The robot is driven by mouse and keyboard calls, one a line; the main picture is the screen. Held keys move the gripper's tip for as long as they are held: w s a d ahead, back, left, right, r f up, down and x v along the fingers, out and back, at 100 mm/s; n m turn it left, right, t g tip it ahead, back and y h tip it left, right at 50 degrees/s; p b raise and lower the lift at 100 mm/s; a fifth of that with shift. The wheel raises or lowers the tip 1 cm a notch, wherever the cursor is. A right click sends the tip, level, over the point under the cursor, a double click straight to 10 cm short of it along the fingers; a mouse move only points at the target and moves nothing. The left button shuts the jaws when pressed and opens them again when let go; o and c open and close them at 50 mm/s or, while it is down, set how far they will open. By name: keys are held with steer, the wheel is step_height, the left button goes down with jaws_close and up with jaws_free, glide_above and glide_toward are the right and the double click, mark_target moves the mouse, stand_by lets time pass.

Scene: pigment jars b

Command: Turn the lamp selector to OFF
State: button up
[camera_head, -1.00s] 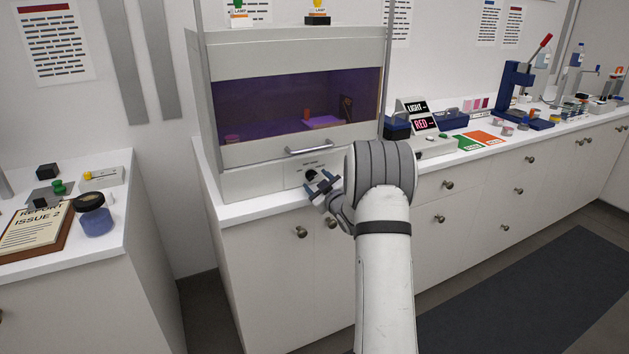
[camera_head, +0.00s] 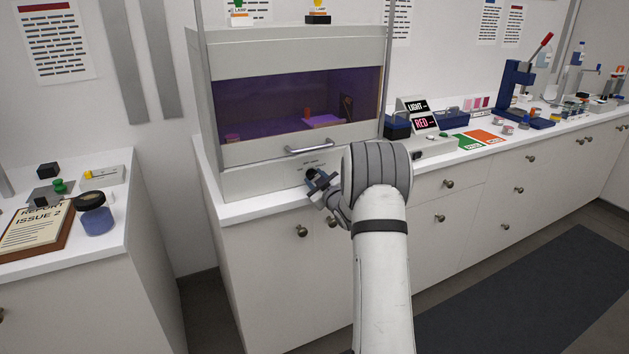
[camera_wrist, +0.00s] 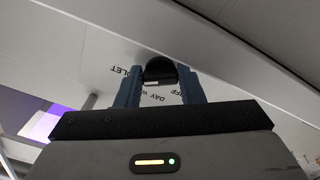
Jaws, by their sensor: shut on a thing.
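The lamp selector is a black knob (camera_wrist: 160,71) on the pale front panel of the cabinet, below the sash handle. It also shows in the head view (camera_head: 311,173), partly covered by my gripper. My gripper (camera_head: 318,180) is shut on the knob, with one blue finger on each side in the wrist view (camera_wrist: 160,86). Printed words around the knob read "DAY" below it, "OFF" at right and part of a word ending in "LET" at left. Some lettering is hidden by the fingers. A pale mark shows on the knob's lower edge; I cannot tell which word it points to.
The cabinet (camera_head: 290,60) has a violet-lit chamber behind a sash with a metal handle (camera_head: 309,146). A sign block (camera_head: 423,123) reading "RED" stands to its right, near green and orange cards. A jar (camera_head: 95,215) and clipboard sit on the left counter.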

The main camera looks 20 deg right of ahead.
steer(key=shift+a, duration=0.15)
steer(key=n+b, duration=0.1)
steer(key=b, duration=0.3)
steer(key=shift+f+n, duration=0.35)
steer(key=shift+n, duration=0.05)
steer(key=n+b, duration=0.3)
steer(key=b, duration=0.4)
steer(key=shift+d, duration=0.2)
steer(key=n+b, duration=0.5)
steer(key=b, duration=0.2)
steer(key=shift+r, duration=0.1)
steer(key=n+b, duration=0.3)
steer(key=b, duration=0.1)
steer(key=shift+r+n, duration=0.15)
steer(key=shift+n, duration=0.15)
steer(key=n+b, duration=0.3)
steer(key=b, duration=0.1)
steer(key=shift+r+n, duration=0.15)
steer(key=shift+n, duration=0.15)
steer(key=n+b, duration=0.3)
steer(key=n, duration=0.1)
steer(key=shift+r+b, duration=0.15)
steer(key=shift+b, duration=0.25)
steer(key=shift+r+n+b, duration=0.15)
steer(key=shift+n+b, duration=0.7)
steer(key=shift+n, duration=0.55)
steer(key=shift+a, duration=0.1)
